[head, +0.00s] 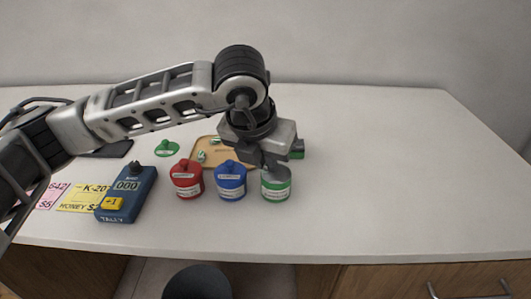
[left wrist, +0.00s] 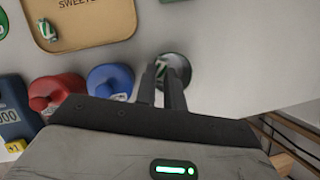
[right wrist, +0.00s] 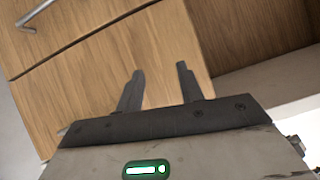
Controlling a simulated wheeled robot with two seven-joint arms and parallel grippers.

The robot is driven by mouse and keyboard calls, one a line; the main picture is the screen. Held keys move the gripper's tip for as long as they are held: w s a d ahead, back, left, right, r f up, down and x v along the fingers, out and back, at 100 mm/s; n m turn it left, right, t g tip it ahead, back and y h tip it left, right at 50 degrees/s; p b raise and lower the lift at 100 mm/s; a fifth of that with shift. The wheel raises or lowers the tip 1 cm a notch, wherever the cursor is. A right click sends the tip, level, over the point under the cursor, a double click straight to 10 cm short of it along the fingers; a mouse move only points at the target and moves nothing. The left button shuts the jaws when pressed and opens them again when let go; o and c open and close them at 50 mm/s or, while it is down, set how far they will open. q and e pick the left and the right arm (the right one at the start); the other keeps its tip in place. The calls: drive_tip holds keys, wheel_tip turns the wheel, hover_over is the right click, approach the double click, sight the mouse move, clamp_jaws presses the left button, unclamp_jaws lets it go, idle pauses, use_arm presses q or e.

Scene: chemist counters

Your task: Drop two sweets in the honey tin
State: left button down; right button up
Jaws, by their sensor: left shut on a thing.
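An open tin with a green band (head: 276,188) stands at the right end of a row of tins. Its label is too small to read, so I cannot tell that it is the honey tin. My left gripper (head: 264,164) is directly above its mouth, pointing down. In the left wrist view the fingertips (left wrist: 160,72) are shut on a small green-and-white sweet (left wrist: 162,70), over the open tin (left wrist: 181,62). I cannot tell how deep it is. More sweets (head: 201,156) lie on the wooden sweets tray (head: 229,155). My right gripper (right wrist: 158,85) is open and empty, facing the wooden drawer fronts.
A lidded red tin (head: 186,182) and blue tin (head: 231,183) stand left of the open tin. A green lid (head: 167,148) lies behind. A tally counter (head: 127,194) reads 000, beside a yellow honey card (head: 82,199). A green object (head: 298,149) is partly hidden. The counter's right is clear.

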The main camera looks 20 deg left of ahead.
use_arm(q)
drive_tip(key=c, duration=1.4)
unclamp_jaws()
drive_tip(key=shift+r, duration=0.1)
drive_tip(key=v, duration=1.6)
drive_tip(key=shift+a, duration=0.1)
